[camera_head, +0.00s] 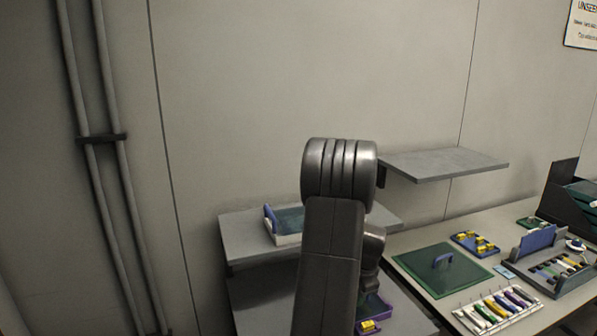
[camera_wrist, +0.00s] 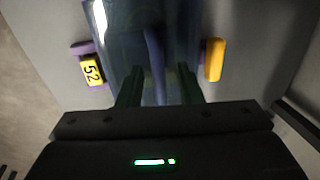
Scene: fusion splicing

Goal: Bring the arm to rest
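My arm (camera_head: 335,220) stands upright in the middle of the head view, and its own links hide my gripper there. In the wrist view my gripper (camera_wrist: 158,84) is open, its two dark fingers apart. A blue upright handle (camera_wrist: 155,50) on a clear bluish lid (camera_wrist: 117,45) shows between the fingers, with gaps on both sides. Whether the fingertips are level with the handle or above it, I cannot tell. A yellow tag reading 52 (camera_wrist: 91,71) sits on a purple part left of the lid. A yellow-orange latch (camera_wrist: 214,60) is at its right.
A purple tray (camera_head: 375,308) shows partly behind my arm. A white tray with a clear lid (camera_head: 287,238) stands on the left shelf (camera_head: 243,232). An empty wall shelf (camera_head: 445,164) is close on the right. The bench holds a green mat (camera_head: 440,280) and a rack of coloured tools (camera_head: 500,310).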

